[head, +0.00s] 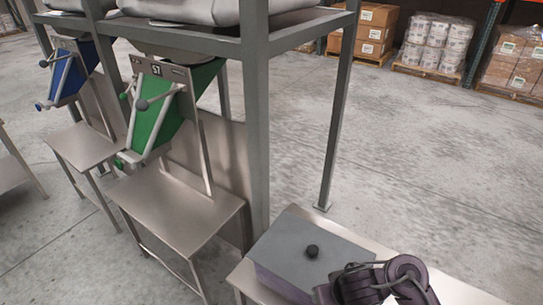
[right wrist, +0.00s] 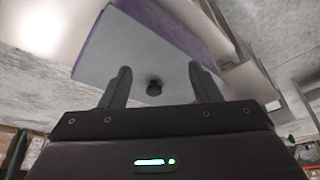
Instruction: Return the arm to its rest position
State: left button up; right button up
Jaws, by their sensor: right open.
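In the head view my right arm (head: 385,283) shows at the bottom right, beside a closed box with a grey lid (head: 320,248); its gripper fingers cannot be made out there. In the right wrist view my right gripper (right wrist: 162,85) has its two dark fingers spread wide with nothing between them. Beyond them lie the grey lid and its round black knob (right wrist: 154,87), apart from the fingers. A purple side of the box (right wrist: 165,17) also shows. My left gripper is in neither view.
The box stands on a metal table (head: 450,290) by a grey frame post (head: 256,120). Palletised goods (head: 437,40) stand behind open floor.

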jog(key=s+a+f+m+g+y, duration=0.15)
jog(key=s+f, duration=0.25)
jog(key=f, duration=1)
jog(key=s+f+g+y, duration=0.2)
jog(key=s+f, duration=0.3)
jog(key=f, duration=0.8)
jog(key=s+d+f+n+h, duration=0.1)
jog(key=s+d+f+h, duration=0.1)
jog(key=s+d+f, duration=0.45)
jog(key=s+d+f+h, duration=0.1)
jog(key=s+f, duration=0.3)
jog(key=s, duration=0.5)
jog(key=s+d+f+n+h, duration=0.1)
jog(key=s+d+f+h, duration=0.15)
jog(key=s+f, duration=0.4)
pick_arm(q)
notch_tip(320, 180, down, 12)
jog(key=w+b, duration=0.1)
jog(key=b, duration=1.1)
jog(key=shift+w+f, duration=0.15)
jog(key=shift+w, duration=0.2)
pick_arm(e)
notch_tip(320, 180, down, 11)
jog(key=y, duration=0.1)
jog(key=shift+s+d, duration=0.2)
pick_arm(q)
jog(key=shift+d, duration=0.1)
pick_arm(e)
jog(key=shift+r, duration=0.15)
